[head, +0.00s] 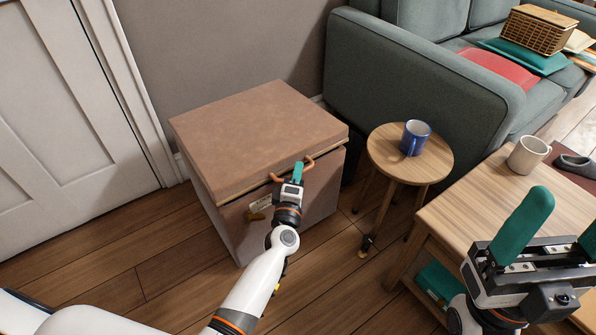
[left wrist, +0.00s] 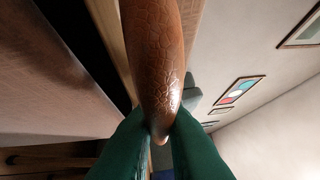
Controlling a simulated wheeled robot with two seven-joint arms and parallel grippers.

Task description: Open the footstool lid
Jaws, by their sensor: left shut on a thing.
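The footstool (head: 255,150) is a brown leather box standing against the wall, its lid (head: 255,125) lying over the box with a thin pale line along the front seam. A brown leather handle (head: 309,161) is on the lid's front edge. My left gripper (head: 298,170) is shut on this handle; in the left wrist view the handle (left wrist: 152,60) runs between the two green fingers. My right gripper (head: 555,235) is at the lower right with its green fingers apart, empty, over the wooden table.
A round side table (head: 430,164) with a blue mug (head: 415,138) stands right of the footstool. A wooden table (head: 470,205) with a white mug (head: 528,155) is at the right. A grey-green sofa (head: 405,85) is behind. Floor in front is clear.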

